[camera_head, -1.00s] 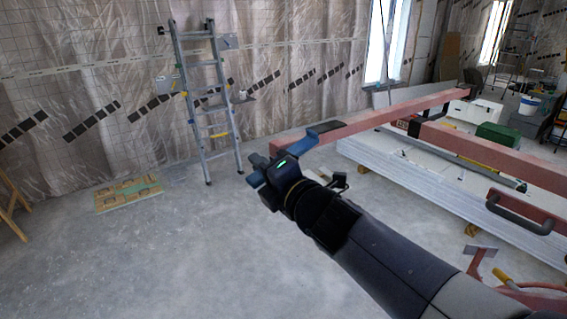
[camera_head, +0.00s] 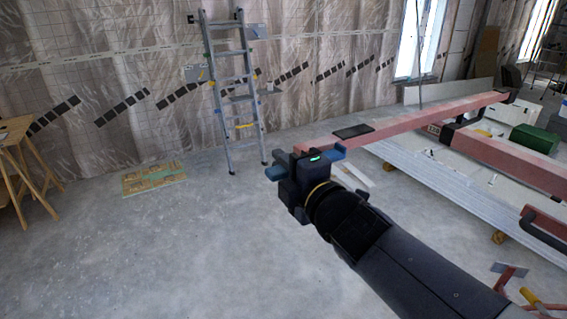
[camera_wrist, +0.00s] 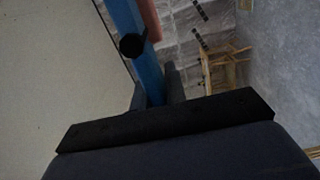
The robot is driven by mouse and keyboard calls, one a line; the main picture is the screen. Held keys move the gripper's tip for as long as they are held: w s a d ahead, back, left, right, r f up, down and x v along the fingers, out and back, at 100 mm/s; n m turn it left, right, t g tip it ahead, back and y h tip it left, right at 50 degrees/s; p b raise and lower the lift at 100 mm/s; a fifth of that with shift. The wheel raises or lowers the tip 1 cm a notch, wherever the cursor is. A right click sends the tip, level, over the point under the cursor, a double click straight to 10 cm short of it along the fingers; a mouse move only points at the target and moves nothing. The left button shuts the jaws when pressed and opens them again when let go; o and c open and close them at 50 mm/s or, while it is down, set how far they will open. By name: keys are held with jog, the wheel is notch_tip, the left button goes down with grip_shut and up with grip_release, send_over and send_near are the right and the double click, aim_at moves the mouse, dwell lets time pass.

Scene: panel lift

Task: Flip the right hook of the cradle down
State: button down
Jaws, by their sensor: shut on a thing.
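The cradle's red beam (camera_head: 410,123) runs from the upper right toward my gripper in the head view, with a flat black pad (camera_head: 353,131) on its near end. The blue hook (camera_head: 335,153) shows just right of my gripper (camera_head: 288,170), below the pad. My gripper is shut on the hook; the wrist view shows the blue bar (camera_wrist: 148,68) running up from between my fingers (camera_wrist: 154,92). A round black knob (camera_wrist: 132,45) sits beside the bar, close to a red part of the beam. My gripper hides much of the hook in the head view.
A stack of white panels (camera_head: 432,178) lies under the cradle at right. A ladder (camera_head: 235,95) leans near the wrapped wall, with a patterned board (camera_head: 153,178) on the floor. A wooden trestle (camera_head: 22,165) stands at left. The floor in front is clear.

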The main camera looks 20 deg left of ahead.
jog(key=c, duration=1.4)
grip_release()
jog(key=shift+c, duration=0.2)
jog(key=p+v, duration=0.1)
jog(key=v, duration=0.9)
jog(key=shift+s+d, duration=0.3)
